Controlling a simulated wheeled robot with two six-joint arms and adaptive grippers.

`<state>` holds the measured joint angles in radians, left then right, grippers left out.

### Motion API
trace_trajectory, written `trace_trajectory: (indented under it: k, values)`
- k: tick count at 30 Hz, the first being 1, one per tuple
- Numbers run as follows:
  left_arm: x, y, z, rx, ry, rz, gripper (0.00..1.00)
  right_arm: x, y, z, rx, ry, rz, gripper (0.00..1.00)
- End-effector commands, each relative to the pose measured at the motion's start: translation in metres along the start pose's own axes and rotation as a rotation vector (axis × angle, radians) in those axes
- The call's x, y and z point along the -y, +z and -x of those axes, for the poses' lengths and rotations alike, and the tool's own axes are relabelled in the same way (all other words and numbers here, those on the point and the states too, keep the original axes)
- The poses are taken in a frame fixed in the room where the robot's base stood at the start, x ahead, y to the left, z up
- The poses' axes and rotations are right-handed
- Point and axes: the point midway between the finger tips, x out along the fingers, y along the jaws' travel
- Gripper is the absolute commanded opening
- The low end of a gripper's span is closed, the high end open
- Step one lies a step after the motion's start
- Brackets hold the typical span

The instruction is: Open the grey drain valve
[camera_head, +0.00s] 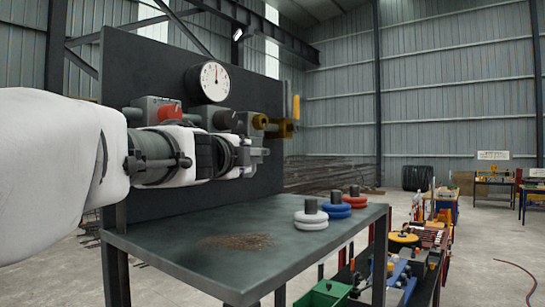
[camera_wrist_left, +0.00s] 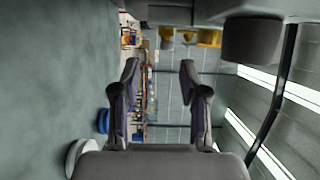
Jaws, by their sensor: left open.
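A dark grey knob (camera_head: 226,119) on a grey housing is on the upright dark panel (camera_head: 150,70), between a red knob (camera_head: 169,112) and a yellow valve (camera_head: 260,121). A dark round knob, likely the same grey one, shows large in the left wrist view (camera_wrist_left: 252,40), beside the fingers and not between them. My left gripper (camera_head: 262,153) is in front of the panel, just below the knobs, and covers part of what is behind it. In the wrist view its two fingers (camera_wrist_left: 160,76) stand apart with nothing between them. My right gripper is out of view.
A round gauge (camera_head: 214,82) and a yellow lever (camera_head: 296,107) are on the panel. The bench (camera_head: 180,262) below carries white (camera_head: 311,220), blue (camera_head: 335,210) and red (camera_head: 355,201) weights with dark knobs and a brown granular patch. Its left front is clear.

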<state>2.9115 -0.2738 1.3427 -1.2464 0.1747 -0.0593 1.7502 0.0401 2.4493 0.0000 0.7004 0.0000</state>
Motion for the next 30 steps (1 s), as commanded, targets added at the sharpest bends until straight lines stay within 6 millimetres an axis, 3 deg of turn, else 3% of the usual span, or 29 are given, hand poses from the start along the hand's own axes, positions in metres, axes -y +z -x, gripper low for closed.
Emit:
trace_trajectory:
  k: [5,13,23,24,27,30]
  values:
    - [0.003,0.000,-0.019,0.000,0.000,0.000,0.44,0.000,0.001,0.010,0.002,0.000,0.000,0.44]
    - [0.004,0.000,-0.069,0.000,0.000,0.001,0.44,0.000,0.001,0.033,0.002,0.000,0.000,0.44]
    - [0.000,0.000,-0.077,0.000,-0.001,0.000,0.44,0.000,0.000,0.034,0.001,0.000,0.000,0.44]
    - [0.000,0.000,-0.077,0.000,-0.001,0.000,0.30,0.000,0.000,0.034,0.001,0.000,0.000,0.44]
    - [0.000,0.000,-0.077,0.000,-0.001,0.000,0.00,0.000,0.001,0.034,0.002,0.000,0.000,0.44]
    - [0.001,0.000,-0.077,0.000,-0.002,0.000,0.00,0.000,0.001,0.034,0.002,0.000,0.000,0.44]
